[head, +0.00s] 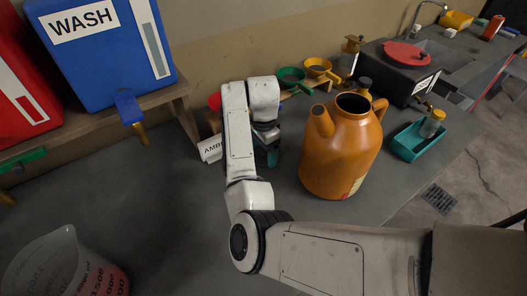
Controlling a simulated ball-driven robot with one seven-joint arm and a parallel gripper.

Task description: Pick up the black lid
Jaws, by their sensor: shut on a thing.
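My gripper (268,146) points down over the grey bench, left of the orange jug, and is partly hidden by my own arm. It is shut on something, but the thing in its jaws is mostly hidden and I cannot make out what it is. Dark and teal parts show around the jaws. I cannot pick out a black lid clearly anywhere in the head view.
An orange jug (342,150) with an open top stands close to the right of my gripper. A white label card (210,149) is to its left. Green (291,76) and yellow (318,67) funnels stand behind. A teal tray (407,143) lies right. A clear measuring jug (50,270) stands front left.

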